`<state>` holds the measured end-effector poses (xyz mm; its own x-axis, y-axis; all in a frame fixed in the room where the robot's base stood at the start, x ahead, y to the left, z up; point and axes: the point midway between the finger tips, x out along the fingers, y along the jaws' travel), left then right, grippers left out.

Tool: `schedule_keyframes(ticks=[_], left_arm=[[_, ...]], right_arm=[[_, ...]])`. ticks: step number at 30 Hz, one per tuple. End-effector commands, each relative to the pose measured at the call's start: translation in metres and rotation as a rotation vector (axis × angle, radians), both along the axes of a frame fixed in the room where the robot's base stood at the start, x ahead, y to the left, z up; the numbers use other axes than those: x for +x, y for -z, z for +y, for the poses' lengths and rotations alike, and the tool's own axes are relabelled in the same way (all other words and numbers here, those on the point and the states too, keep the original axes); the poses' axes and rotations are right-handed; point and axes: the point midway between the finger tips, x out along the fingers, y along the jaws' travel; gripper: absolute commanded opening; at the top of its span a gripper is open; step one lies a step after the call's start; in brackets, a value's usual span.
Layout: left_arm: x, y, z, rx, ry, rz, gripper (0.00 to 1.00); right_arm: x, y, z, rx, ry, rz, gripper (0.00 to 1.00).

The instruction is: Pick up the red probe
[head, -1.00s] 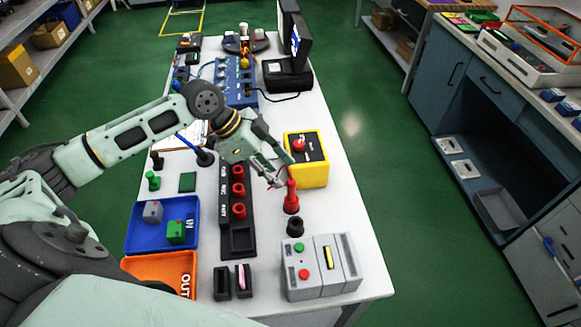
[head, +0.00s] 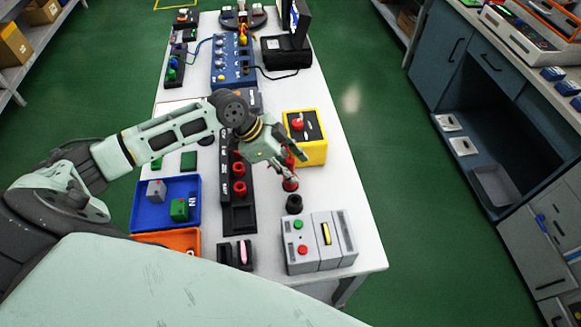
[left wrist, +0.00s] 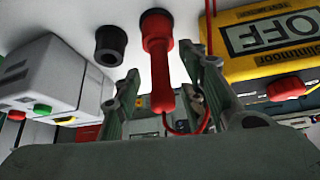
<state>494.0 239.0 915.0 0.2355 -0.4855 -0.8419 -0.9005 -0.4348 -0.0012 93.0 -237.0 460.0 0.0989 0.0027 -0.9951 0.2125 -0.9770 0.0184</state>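The red probe (head: 290,184) stands upright on the white table, left of the yellow meter. My left gripper (head: 294,168) is over it and hides its upper part in the head view. In the left wrist view the red probe (left wrist: 158,60) shows between the two spread fingers of my left gripper (left wrist: 160,70). The fingers stand apart from it on both sides, so the gripper is open. A thin red lead runs from the probe's end. My right gripper is not in view.
The yellow meter (head: 315,152) is close on the right. A black round holder (head: 294,204) and a grey box with buttons (head: 300,250) stand in front. A black rack with red rings (head: 239,215) is to the left, beside a blue tray (head: 150,222).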

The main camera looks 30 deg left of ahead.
Motion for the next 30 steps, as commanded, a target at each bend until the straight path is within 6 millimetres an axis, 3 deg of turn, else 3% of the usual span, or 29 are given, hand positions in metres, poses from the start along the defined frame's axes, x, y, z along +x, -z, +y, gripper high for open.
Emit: schedule_keyframes(ticks=[14,25,30], left_arm=[[0.000,0.000,0.000,0.000,0.000,0.000,0.00],[0.000,-0.002,0.000,0.000,0.000,0.000,0.00],[0.001,-0.012,0.000,0.000,0.001,-0.004,0.00]], right_arm=[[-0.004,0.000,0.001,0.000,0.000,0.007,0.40],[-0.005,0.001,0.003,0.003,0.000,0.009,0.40],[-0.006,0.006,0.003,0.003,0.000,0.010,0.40]])
